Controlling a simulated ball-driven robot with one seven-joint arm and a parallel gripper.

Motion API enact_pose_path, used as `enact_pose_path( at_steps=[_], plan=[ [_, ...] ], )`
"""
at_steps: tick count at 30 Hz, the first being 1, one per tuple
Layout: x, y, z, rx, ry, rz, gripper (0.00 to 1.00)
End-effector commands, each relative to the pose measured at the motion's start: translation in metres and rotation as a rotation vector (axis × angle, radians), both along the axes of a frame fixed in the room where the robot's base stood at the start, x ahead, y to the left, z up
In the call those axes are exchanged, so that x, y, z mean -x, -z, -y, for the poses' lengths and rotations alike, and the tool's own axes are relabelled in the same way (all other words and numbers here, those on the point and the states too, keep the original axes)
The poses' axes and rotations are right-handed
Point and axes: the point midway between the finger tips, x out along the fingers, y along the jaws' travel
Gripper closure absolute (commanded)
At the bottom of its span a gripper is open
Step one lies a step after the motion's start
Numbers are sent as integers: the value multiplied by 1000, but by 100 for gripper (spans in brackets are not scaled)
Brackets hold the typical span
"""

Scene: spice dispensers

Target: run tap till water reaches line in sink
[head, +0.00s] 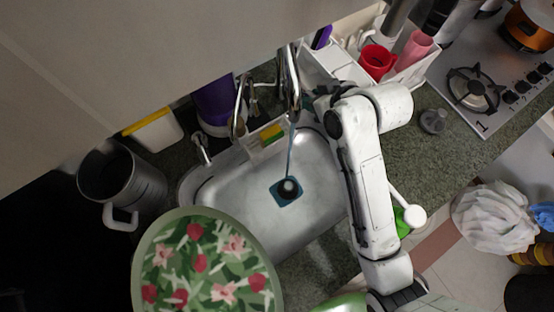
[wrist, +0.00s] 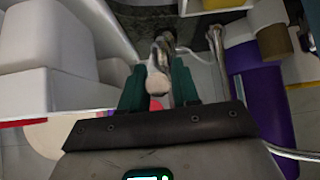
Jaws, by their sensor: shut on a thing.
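The metal sink (head: 240,192) lies in the dark counter in the head view. The chrome tap (head: 291,78) stands at its back edge. A thin stream of water (head: 291,148) falls from it towards a dark round piece (head: 289,188) on a blue square patch at the sink's bottom. No fill line can be made out in the sink. In the wrist view my gripper (wrist: 158,88) has its green fingers shut on a pale metallic piece, apparently the tap handle (wrist: 158,78). The grip itself is hidden by my arm in the head view.
A floral round tray (head: 205,265) overlaps the sink's front left. A grey mug (head: 122,185) and a yellow-lidded tub (head: 155,131) stand left. A white caddy with a red cup (head: 376,62) and the stove (head: 485,85) are right. A purple container (wrist: 262,105) shows in the wrist view.

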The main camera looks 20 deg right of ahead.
Motion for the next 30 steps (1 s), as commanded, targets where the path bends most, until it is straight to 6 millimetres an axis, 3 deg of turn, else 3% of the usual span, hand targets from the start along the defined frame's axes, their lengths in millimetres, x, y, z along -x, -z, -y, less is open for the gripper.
enact_pose_path(
  at_steps=[30],
  plan=[
    [-8, -17, -3, -1, 0, 5, 85]
  ],
)
